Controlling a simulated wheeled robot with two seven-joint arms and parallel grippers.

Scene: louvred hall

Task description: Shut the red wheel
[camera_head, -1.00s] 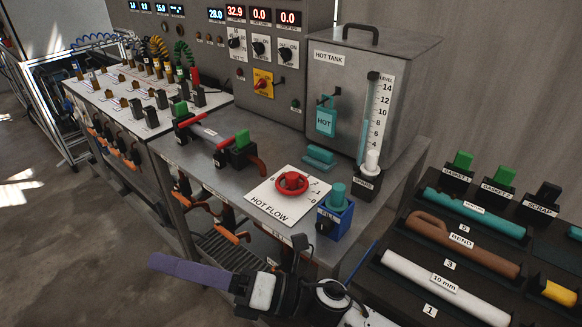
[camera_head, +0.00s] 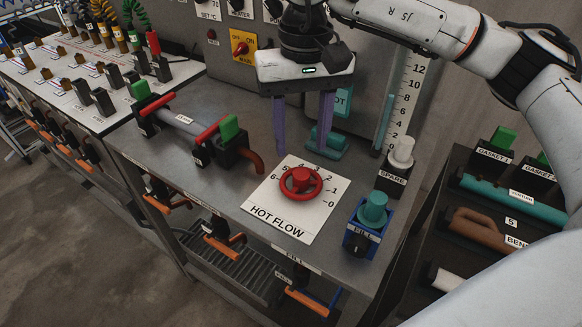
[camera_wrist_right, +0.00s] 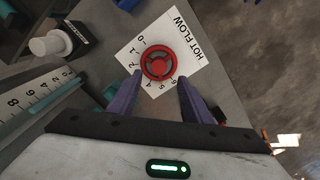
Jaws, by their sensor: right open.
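The red wheel (camera_head: 301,182) sits on a white plate (camera_head: 283,222) marked HOT FLOW, with a number scale from 0 to 6, on the metal bench. My right gripper (camera_head: 304,148) points down with its purple fingers spread, above and behind the wheel in the head view. In the right wrist view the red wheel (camera_wrist_right: 159,63) lies beyond and between the two fingertips of the right gripper (camera_wrist_right: 160,77), with nothing held. Which number the wheel points at is too small to tell. My left gripper does not show.
A blue FILL valve with a teal knob (camera_head: 373,207) and a white-topped SPARE post (camera_head: 400,152) stand right of the plate. A clamped pipe (camera_head: 184,122) with red handles lies left. The hot tank with its level gauge (camera_head: 407,88) stands behind.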

